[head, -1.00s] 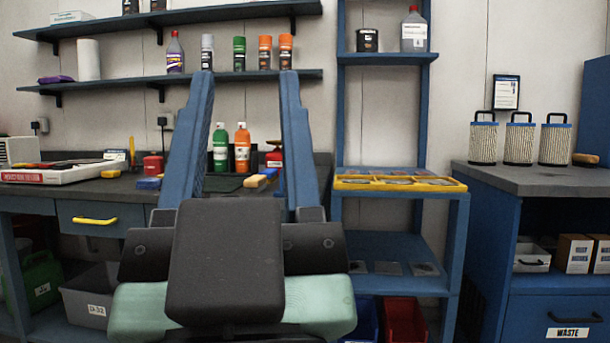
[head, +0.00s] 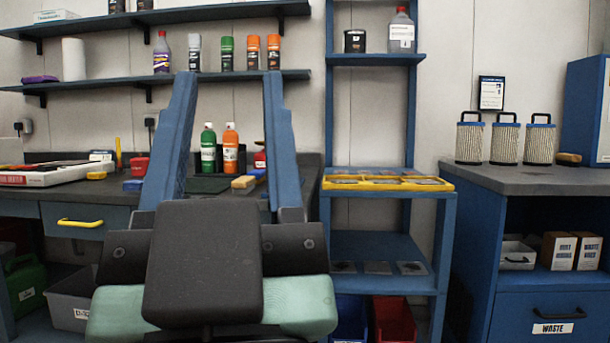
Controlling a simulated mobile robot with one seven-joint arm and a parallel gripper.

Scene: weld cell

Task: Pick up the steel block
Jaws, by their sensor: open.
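My gripper (head: 229,76) is in the head view, with its two long blue fingers pointing up and wide apart. It is open, and nothing is held between the fingers. I cannot make out a steel block for sure. Flat grey pieces (head: 378,268) lie on the lower shelf of the blue rack, right of my gripper, but they look like thin plates. A yellow-edged tray (head: 388,187) on the rack above them holds flat grey items too small to tell. My gripper hides part of the workbench behind it.
The dark workbench (head: 110,188) at the left carries a green bottle (head: 208,149), an orange bottle (head: 230,150) and brushes. Shelves of cans hang above. At the right, a blue cabinet (head: 480,220) carries several filters (head: 505,140). Red and blue bins stand below the rack.

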